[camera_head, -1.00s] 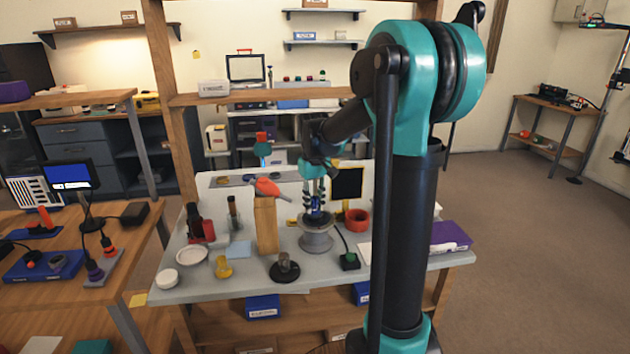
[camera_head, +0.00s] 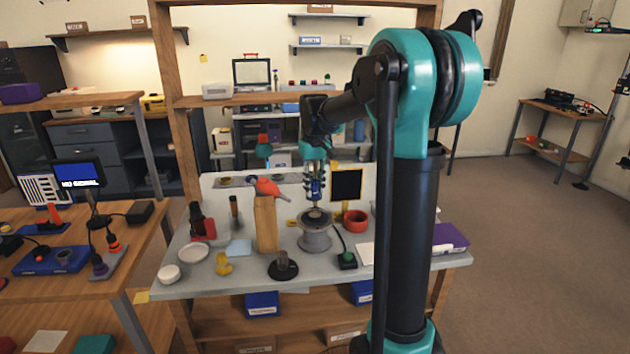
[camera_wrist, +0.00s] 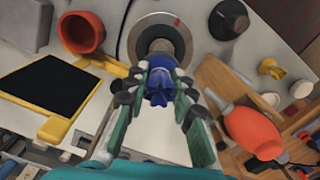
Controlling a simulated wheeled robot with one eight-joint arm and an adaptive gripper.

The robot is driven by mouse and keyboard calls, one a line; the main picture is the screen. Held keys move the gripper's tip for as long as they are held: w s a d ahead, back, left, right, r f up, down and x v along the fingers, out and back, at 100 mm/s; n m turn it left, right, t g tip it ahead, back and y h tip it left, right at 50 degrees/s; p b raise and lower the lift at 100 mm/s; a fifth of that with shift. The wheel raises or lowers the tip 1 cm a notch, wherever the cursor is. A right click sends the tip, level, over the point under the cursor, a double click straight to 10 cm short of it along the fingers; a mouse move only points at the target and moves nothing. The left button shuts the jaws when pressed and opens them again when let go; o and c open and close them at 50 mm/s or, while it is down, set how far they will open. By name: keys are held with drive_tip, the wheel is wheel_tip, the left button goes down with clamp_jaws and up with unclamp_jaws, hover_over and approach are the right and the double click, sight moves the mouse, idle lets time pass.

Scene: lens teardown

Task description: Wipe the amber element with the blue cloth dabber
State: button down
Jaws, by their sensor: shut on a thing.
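My gripper (camera_head: 314,182) is shut on the blue cloth dabber (camera_wrist: 158,86), which also shows between the fingers in the head view (camera_head: 315,190). The dabber is held upright above the grey spool-shaped stand (camera_head: 315,238), with a small gap visible between them. In the wrist view the stand's round dark top (camera_wrist: 180,38) lies just beyond the dabber, with a pale centre partly hidden by it. I cannot clearly make out the amber element; the dabber and fingers cover part of the stand's top.
A red-orange bulb (camera_head: 268,188) sits on a tall wooden block (camera_head: 265,225) close left of the stand. A red cup (camera_head: 355,222) and a yellow-framed black panel (camera_head: 347,184) are close right. A small yellow object (camera_head: 223,265) and a dark round base (camera_head: 283,268) stand in front.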

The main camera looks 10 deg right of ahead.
drive_tip(key=shift+r, duration=1.3)
drive_tip(key=shift+f, duration=0.1)
